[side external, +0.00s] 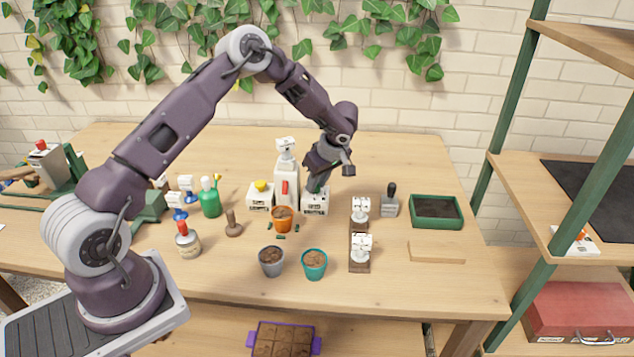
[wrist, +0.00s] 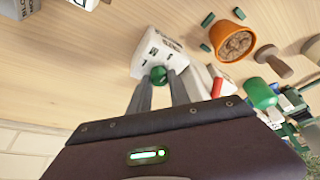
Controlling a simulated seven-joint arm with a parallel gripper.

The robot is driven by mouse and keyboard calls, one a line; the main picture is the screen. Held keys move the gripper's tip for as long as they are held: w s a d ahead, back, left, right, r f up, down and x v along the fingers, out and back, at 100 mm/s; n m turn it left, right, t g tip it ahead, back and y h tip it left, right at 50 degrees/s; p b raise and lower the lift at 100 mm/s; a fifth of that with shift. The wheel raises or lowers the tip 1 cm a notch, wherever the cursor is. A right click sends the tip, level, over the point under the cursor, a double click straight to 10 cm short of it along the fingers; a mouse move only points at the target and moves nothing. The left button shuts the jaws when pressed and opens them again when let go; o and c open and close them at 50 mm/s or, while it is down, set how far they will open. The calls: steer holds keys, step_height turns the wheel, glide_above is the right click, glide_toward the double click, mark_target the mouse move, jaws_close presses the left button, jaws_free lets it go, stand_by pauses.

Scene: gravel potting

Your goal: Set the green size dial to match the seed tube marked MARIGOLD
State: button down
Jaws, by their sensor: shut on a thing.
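The green size dial (wrist: 158,74) sits on a white box (wrist: 163,50) with dark lettering, seen in the wrist view. My gripper (wrist: 158,82) is shut on the dial, one finger on each side. In the side view my gripper (side external: 318,187) reaches down onto the white box (side external: 315,206), and the dial is hard to make out there. Two white-topped items on brown blocks, one farther back (side external: 361,208) and one nearer (side external: 361,243), stand to the right. I cannot read any MARIGOLD marking, nor the dial's setting.
A tall white dispenser (side external: 287,180) with a red part stands left of the box. An orange pot (side external: 282,218) is in front, with small green pieces around it. Grey (side external: 271,262) and teal (side external: 314,265) pots stand nearer. A green tray (side external: 436,224) is at right.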

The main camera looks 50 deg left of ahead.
mark_target(328, 193)
steer(key=shift+n, duration=0.3)
steer(key=n+g, duration=0.1)
steer(key=n, duration=0.2)
steer(key=shift+w+n+g, duration=0.15)
steer(key=shift+n+g, duration=0.15)
steer(key=shift+n+g+h, duration=0.35)
steer(key=shift+n, duration=0.75)
steer(key=shift+n+g+h, duration=0.35)
steer(key=shift+n, duration=0.75)
steer(key=shift+w, duration=0.1)
steer(key=c, duration=1.2)
jaws_free()
steer(key=shift+c, duration=0.2)
steer(key=v, duration=0.7)
